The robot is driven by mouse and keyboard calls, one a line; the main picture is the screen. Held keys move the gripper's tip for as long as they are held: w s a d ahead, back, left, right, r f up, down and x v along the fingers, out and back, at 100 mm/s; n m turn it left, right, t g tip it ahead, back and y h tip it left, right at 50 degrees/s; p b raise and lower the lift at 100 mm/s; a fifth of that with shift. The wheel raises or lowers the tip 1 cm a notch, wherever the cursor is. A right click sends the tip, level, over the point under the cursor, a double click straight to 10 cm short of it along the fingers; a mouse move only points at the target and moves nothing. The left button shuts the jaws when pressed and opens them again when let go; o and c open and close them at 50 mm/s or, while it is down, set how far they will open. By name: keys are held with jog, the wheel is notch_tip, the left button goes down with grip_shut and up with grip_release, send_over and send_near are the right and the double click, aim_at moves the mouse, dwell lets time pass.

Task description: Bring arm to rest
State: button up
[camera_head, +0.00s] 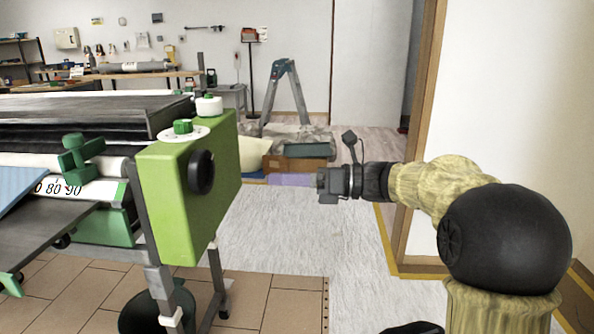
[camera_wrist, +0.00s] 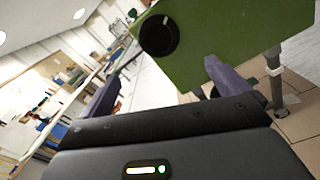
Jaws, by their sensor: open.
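My gripper (camera_head: 326,185) hangs in free air right of the green end housing (camera_head: 190,190) of the pasting machine in the head view. My arm reaches in from the right and points left toward the machine. A clear gap lies between gripper and housing. In the wrist view my gripper (camera_wrist: 162,74) shows two dark purple fingers spread wide apart with nothing between them. The green housing (camera_wrist: 225,30) and its black knob (camera_wrist: 159,35) lie beyond the fingers. The view is tilted.
A wooden door frame (camera_head: 420,120) and white wall stand close beside my arm on the right. A stepladder (camera_head: 284,90) and cardboard boxes (camera_head: 290,163) stand behind. A workbench (camera_head: 125,74) runs along the back wall. The pale floor covering (camera_head: 290,225) below the gripper is clear.

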jog(key=shift+d, duration=0.8)
